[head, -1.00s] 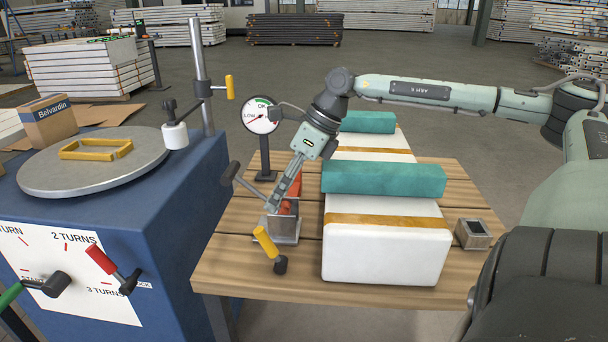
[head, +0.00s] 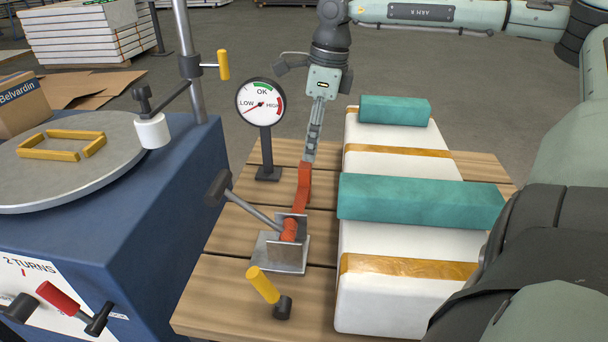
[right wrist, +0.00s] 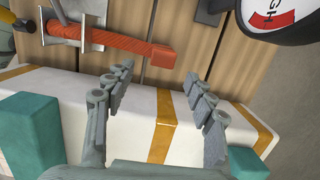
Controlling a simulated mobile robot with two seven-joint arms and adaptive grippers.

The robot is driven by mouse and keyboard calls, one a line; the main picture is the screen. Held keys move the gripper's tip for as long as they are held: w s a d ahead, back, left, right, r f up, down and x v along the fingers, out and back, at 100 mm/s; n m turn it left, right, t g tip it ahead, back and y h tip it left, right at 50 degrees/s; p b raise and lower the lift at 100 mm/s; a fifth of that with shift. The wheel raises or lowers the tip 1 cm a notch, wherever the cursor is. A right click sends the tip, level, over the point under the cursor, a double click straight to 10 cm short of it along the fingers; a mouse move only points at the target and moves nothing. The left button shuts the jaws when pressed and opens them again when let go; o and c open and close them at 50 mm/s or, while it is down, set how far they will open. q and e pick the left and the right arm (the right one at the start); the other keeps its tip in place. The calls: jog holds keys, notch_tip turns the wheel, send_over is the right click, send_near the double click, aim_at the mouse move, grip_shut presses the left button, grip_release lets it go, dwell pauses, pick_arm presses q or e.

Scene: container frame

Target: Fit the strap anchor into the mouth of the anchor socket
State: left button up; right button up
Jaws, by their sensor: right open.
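The orange-red strap (head: 303,183) runs back from a grey metal tensioner with a lever (head: 286,256). Its thicker block-like far end, which looks like the strap anchor (right wrist: 162,57), shows in the right wrist view. My right gripper (head: 309,157) points down at that end in the head view, seen edge-on. In the right wrist view its fingers (right wrist: 157,73) are apart, with the strap end just beyond the gap between the tips. I see nothing held. I cannot make out the anchor socket now; my right arm covers the table's right side. My left gripper is out of view.
White packages with amber bands (head: 400,266) and teal blocks (head: 420,200) stand right of the strap. A gauge (head: 261,102) stands behind left. A yellow-handled lever (head: 262,284) is at the front. A blue machine (head: 150,210) borders the left.

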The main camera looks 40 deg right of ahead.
aim_at(306, 164)
jog(key=shift+w+a+f, duration=0.1)
jog(key=shift+f, duration=0.65)
jog(key=shift+w+a+f, duration=0.1)
jog(key=shift+f, duration=0.6)
jog(key=f, duration=0.2)
jog(key=w+f, duration=0.1)
jog(key=f, duration=0.1)
jog(key=shift+a+f, duration=0.1)
jog(key=shift+f, duration=0.25)
grip_shut()
